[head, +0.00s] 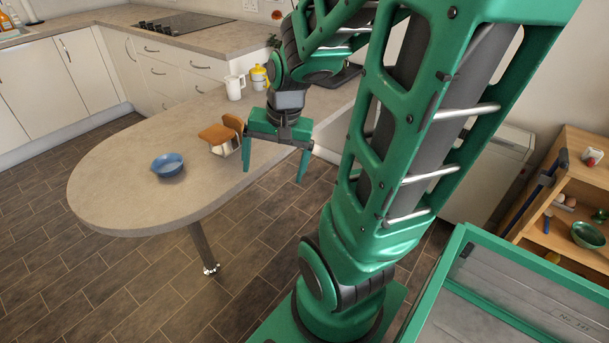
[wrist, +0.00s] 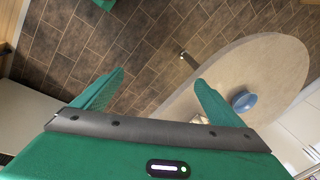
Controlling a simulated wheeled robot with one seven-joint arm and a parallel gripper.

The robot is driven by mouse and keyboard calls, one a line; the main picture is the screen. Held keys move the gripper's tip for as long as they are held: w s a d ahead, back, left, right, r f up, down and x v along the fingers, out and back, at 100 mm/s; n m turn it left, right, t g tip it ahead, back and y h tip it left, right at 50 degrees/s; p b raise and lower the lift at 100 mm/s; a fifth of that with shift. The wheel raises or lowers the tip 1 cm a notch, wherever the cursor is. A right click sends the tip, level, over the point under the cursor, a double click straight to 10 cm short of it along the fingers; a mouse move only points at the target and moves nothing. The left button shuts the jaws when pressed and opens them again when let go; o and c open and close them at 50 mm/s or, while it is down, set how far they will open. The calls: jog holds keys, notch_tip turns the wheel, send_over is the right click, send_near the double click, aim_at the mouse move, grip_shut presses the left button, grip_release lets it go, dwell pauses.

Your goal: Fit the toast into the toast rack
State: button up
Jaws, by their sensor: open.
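A brown slice of toast (head: 215,134) is near the front edge of the peninsula counter, tilted almost flat at the top of a small pale object that looks like the toast rack (head: 222,149). A second brown slice (head: 233,123) stands more upright just to the right. Whether either slice sits in a slot is too small to tell. My gripper (head: 274,172) is open and empty, right of the rack and apart from it, with its fingers pointing down by the counter edge. In the wrist view, my gripper (wrist: 159,82) has nothing between its fingers.
A blue bowl (head: 168,165) stands left of the rack on the peninsula counter (head: 110,190). A white jug (head: 235,88) and a yellow container (head: 259,78) stand farther back. The counter's rounded left end is clear. Wooden shelves (head: 545,235) stand at right.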

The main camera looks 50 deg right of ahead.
jog(key=s+a+r+n+g, duration=0.1)
jog(key=s+r+n, duration=0.3)
jog(key=s, duration=0.7)
jog(key=shift+s+n+g, duration=0.35)
jog(key=shift+n+g, duration=0.05)
jog(key=shift+g, duration=0.5)
jog(key=shift+a, duration=0.1)
